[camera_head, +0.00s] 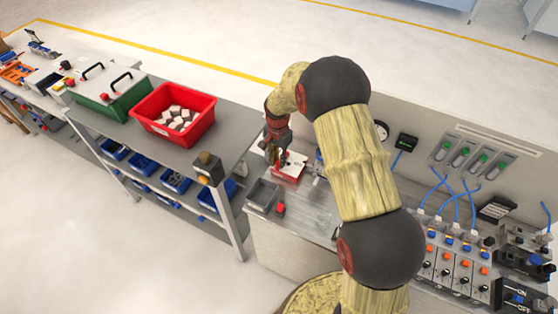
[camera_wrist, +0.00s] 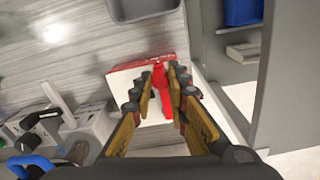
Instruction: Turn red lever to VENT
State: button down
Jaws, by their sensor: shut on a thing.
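The red lever (camera_wrist: 160,78) stands on a white plate with a red edge (camera_wrist: 118,76), seen in the wrist view. My gripper (camera_wrist: 164,86) has its two yellow-and-black fingers on either side of the lever and is shut on it. In the head view my gripper (camera_head: 277,153) reaches down onto the red-and-white unit (camera_head: 291,168) near the bench's left end. The lever is mostly hidden there by my gripper. No VENT marking can be read in either view.
A grey bin (camera_head: 263,194) stands in front of the unit, with a small red item (camera_head: 280,209) beside it. A red crate (camera_head: 176,113) of pale blocks sits on the left bench. Valves with blue hoses (camera_head: 455,250) fill the right side.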

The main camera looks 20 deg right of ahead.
aim_at(278, 161)
jog(key=shift+w+r, duration=0.1)
jog(key=c, duration=1.7)
grip_release()
notch_tip(278, 161, up, 12)
jog(key=shift+f, duration=0.1)
